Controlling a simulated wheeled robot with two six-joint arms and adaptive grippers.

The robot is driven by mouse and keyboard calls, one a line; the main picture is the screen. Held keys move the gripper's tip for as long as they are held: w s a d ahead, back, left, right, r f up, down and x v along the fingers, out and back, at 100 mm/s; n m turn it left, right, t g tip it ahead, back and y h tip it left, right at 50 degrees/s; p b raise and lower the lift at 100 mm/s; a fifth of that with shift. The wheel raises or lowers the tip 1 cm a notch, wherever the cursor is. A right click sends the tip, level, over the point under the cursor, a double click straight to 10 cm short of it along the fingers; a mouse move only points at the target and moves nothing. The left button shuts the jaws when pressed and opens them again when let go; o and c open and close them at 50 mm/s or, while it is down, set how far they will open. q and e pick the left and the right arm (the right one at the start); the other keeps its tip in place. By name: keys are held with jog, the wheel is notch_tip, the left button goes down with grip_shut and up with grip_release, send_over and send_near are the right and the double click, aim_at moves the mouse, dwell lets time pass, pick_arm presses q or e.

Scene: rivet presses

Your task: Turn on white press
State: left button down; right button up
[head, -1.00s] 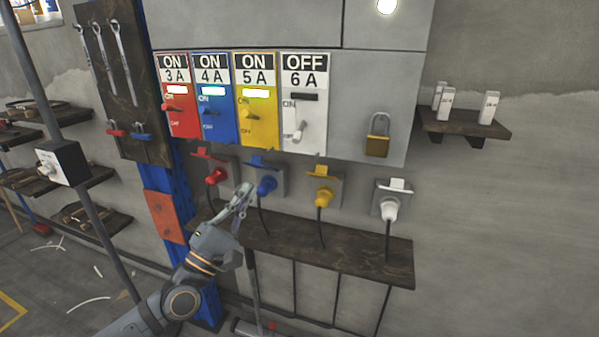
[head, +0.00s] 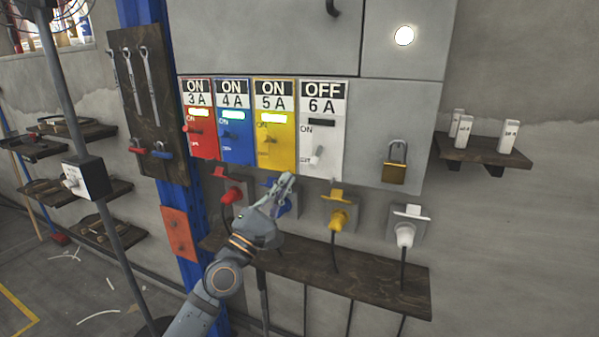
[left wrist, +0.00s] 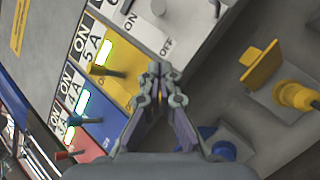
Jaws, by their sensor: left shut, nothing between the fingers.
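The white switch panel (head: 325,133), labelled OFF 6 A, is at the right end of the row in the head view. Its lever (head: 316,156) points down and its indicator strip is dark. In the left wrist view the white panel (left wrist: 140,38) is at the top. My left gripper (head: 287,182) is shut and empty, below the yellow panel and in front of the blue plug, apart from the white lever. Its fingertips also show in the left wrist view (left wrist: 160,72). The white plug (head: 405,234) sits in its socket at the lower right. My right gripper is not in view.
Red (head: 200,145), blue (head: 235,148) and yellow (head: 274,150) panels read ON with lit strips. A brass padlock (head: 395,172) hangs right of the white panel. Red and yellow plugs (head: 338,219) jut out below. A dark shelf (head: 330,262) runs beneath.

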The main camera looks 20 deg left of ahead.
aim_at(316, 158)
pick_arm(q)
jog(key=d+r+p, duration=0.1)
jog(key=d, duration=0.1)
jog(key=d+r+p, duration=0.1)
jog(key=shift+w+d+r, duration=0.1)
jog(key=shift+d+r, duration=0.25)
jog(key=shift+r, duration=0.05)
